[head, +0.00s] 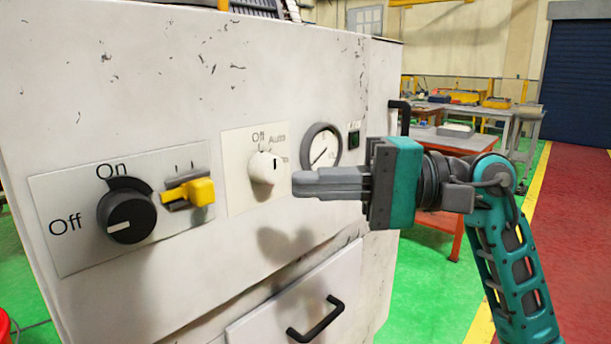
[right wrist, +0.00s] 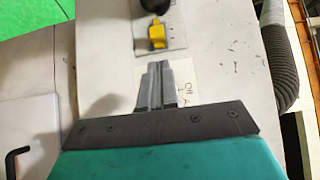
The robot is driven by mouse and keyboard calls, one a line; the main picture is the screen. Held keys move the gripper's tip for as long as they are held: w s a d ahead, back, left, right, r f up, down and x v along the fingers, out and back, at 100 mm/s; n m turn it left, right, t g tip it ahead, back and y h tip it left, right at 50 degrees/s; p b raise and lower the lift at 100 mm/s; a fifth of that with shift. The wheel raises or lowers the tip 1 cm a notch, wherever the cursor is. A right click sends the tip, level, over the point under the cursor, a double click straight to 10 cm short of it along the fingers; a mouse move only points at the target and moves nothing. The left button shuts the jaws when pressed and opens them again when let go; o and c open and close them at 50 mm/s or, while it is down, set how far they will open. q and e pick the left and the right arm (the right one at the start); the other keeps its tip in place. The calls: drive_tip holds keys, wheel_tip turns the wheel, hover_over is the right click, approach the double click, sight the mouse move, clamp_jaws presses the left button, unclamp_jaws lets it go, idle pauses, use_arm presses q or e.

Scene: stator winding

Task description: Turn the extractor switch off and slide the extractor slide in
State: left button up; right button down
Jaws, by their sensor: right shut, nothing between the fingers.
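The extractor switch (head: 130,213) is a round black knob on a white plate, with "On" above it and "Off" to its left. Its white mark points left toward "Off". The extractor slide (head: 197,191) is a yellow handle on a grey slotted base to the right of the knob. In the right wrist view the slide (right wrist: 157,36) lies beyond my fingertips, with part of the black knob (right wrist: 155,5) at the top edge. My right gripper (head: 297,184) is shut and empty, to the right of the slide and apart from it. My left gripper is not in view.
A white "Off/Auto" knob (head: 265,168) and a round gauge (head: 321,145) sit on the same cabinet front, near my right gripper. A drawer with a black handle (head: 316,320) is below. An orange-framed table (head: 440,139) stands behind at right.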

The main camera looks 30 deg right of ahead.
drive_tip(key=p, duration=0.2)
approach(192, 193)
drive_tip(key=w+a, duration=0.3)
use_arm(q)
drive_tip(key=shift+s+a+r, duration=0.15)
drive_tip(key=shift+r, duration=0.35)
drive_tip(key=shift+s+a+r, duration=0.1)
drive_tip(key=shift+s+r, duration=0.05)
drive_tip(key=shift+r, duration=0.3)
use_arm(e)
drive_tip(key=shift+w+a+r, duration=0.1)
drive_tip(key=shift+w+a, duration=0.1)
drive_tip(key=shift+w, duration=0.1)
